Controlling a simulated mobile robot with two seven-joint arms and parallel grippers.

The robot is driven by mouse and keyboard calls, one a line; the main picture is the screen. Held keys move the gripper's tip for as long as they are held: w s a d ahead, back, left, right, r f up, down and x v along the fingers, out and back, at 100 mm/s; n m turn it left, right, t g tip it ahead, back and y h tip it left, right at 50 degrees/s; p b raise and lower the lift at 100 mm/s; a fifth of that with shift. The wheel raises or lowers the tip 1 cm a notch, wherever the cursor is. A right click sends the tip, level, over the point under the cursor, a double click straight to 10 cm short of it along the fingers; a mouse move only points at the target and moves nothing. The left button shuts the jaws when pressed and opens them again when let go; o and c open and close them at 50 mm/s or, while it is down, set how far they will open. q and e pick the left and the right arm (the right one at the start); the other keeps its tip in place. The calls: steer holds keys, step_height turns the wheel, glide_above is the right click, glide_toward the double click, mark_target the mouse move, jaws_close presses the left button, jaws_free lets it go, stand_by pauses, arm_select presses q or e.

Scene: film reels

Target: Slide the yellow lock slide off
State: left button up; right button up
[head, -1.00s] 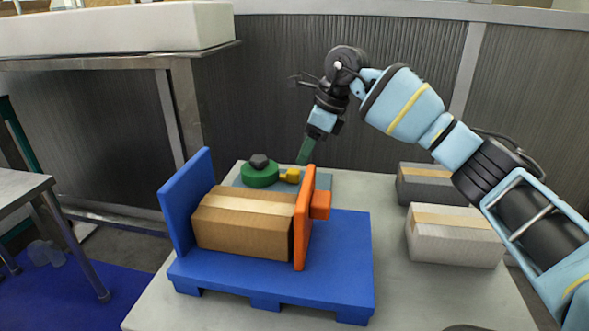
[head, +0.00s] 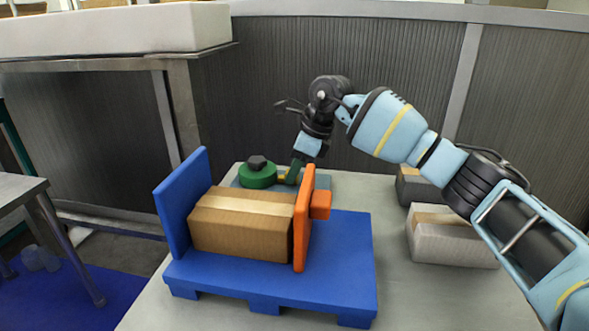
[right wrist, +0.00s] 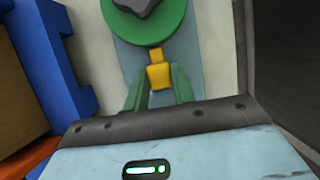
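The yellow lock slide (head: 281,177) sits beside the green reel (head: 258,176) at the back of the table, partly hidden by my right gripper in the head view. In the right wrist view the yellow lock slide (right wrist: 158,74) shows as a block with a narrower neck against the green rim. My right gripper (head: 293,173) has green fingers. In the right wrist view its fingers (right wrist: 159,80) are apart, one on each side of the slide, with slim gaps showing. My left gripper is not in view.
The reel has a dark knob (head: 257,162) and stands on a grey-blue plate (head: 321,181). In front is a blue pallet (head: 341,250) with a cardboard box (head: 240,228) and an orange upright (head: 303,225). Grey boxes (head: 452,241) stand at right.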

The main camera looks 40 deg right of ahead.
jaws_close()
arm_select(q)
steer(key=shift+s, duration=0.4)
